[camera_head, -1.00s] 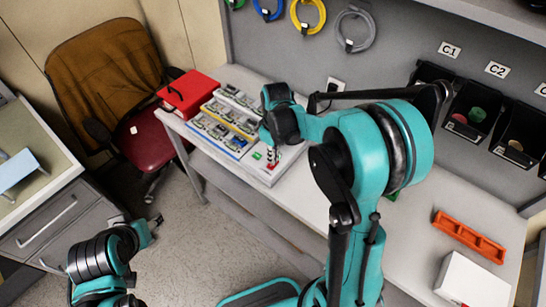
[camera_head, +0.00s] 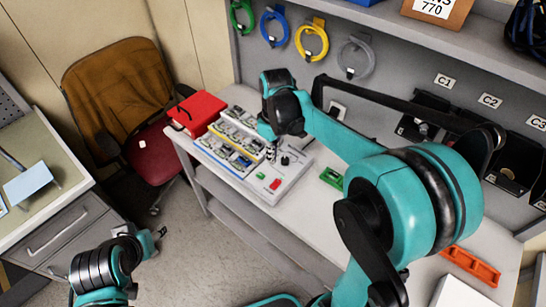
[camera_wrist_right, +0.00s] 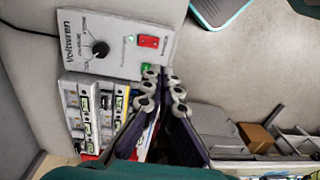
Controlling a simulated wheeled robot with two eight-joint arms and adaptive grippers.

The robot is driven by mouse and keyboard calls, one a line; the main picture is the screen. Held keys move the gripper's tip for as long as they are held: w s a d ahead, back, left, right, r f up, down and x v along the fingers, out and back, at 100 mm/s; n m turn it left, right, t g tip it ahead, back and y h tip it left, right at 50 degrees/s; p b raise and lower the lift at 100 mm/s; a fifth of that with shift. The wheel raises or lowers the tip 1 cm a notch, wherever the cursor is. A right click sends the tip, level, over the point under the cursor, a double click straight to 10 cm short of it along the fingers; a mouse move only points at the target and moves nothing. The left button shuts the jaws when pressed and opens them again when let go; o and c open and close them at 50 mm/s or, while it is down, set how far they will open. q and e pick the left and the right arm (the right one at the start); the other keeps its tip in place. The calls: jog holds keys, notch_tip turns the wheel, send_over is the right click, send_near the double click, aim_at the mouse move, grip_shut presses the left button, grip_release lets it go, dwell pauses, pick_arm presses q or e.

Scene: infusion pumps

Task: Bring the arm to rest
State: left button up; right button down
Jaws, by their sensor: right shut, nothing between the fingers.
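My right arm reaches in from the right across the bench. Its gripper (camera_head: 271,153) is over the back left part of the white control box. In the right wrist view the fingers (camera_wrist_right: 163,80) are close together with nothing between them. The control box (camera_head: 292,171) carries a black knob, a red switch (camera_head: 275,184) and a green part; its panel (camera_wrist_right: 120,22) fills the upper left of the right wrist view. My left gripper (camera_head: 159,233) is small at the lower left, over the floor, and its jaw opening is unclear.
Trays of small modules (camera_head: 228,152) and a red box (camera_head: 196,111) stand left of the control box. A chair (camera_head: 108,90) is beyond the bench end. Black bins, an orange rack (camera_head: 470,266) and a green part (camera_head: 331,178) are to the right. Cable coils hang behind.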

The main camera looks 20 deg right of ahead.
jog(key=shift+s, duration=0.1)
dwell(0.3)
jog(key=s+a+f+m+t+b, duration=0.1)
jog(key=s+f+m+t+b, duration=0.5)
jog(key=s+b, duration=0.4)
jog(key=s+f+t, duration=0.1)
jog(key=s+f, duration=0.1)
jog(key=s, duration=0.1)
jog(key=shift+s+f+t+h, duration=0.2)
jog(key=shift+s+t+h, duration=0.1)
jog(key=shift+s, duration=0.05)
